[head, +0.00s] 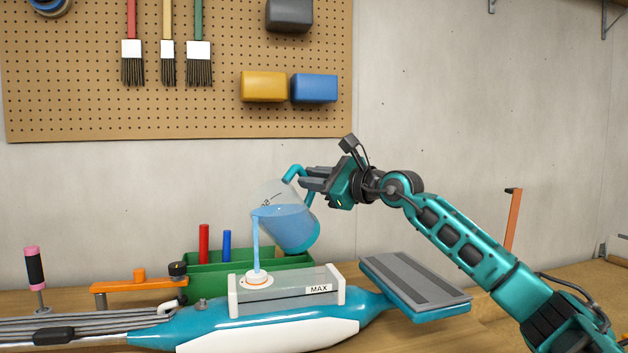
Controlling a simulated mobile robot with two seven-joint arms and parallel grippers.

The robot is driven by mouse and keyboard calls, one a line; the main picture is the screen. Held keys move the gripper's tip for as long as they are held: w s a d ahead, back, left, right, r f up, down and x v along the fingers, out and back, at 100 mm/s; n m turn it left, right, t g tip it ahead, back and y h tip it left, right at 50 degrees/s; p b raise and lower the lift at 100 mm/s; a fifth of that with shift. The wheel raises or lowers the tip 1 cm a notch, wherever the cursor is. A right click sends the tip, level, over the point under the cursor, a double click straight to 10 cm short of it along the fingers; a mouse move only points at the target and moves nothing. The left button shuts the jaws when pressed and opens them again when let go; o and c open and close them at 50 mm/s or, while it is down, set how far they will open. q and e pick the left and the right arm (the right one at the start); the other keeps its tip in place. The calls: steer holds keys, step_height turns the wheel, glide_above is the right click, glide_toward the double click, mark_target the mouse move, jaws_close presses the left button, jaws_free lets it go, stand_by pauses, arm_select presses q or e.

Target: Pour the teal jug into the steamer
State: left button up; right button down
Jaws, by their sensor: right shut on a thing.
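The teal jug (292,228) is clear with a teal handle and holds blue liquid. It is tilted to the left above the steamer (275,331). A blue stream falls from its lip to the white and orange filler opening (258,280) on the steamer's tank. The tank (290,292) is grey and see-through, with a MAX label; I cannot make out its level. My right gripper (304,180) is shut on the jug's handle, to the right of the jug's body. The steamer lies on the workbench, its flat plate at the right. My left gripper is not in view.
A green box (195,272) stands behind the tank, with a red and a blue stick upright by it. An orange clamp (135,285) is at the left. A pegboard (190,60) with brushes hangs on the wall. Bare workbench (560,290) shows at the right.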

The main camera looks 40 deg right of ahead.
mark_target(296, 174)
steer(key=shift+s+a+r+n, duration=0.1)
steer(key=shift+a+r+n, duration=0.5)
steer(key=shift+n, duration=0.5)
stand_by(2.2)
steer(key=shift+s+a+n+b, duration=0.1)
steer(key=shift+a+n+b, duration=0.2)
steer(key=shift+a+n, duration=0.75)
stand_by(3.6)
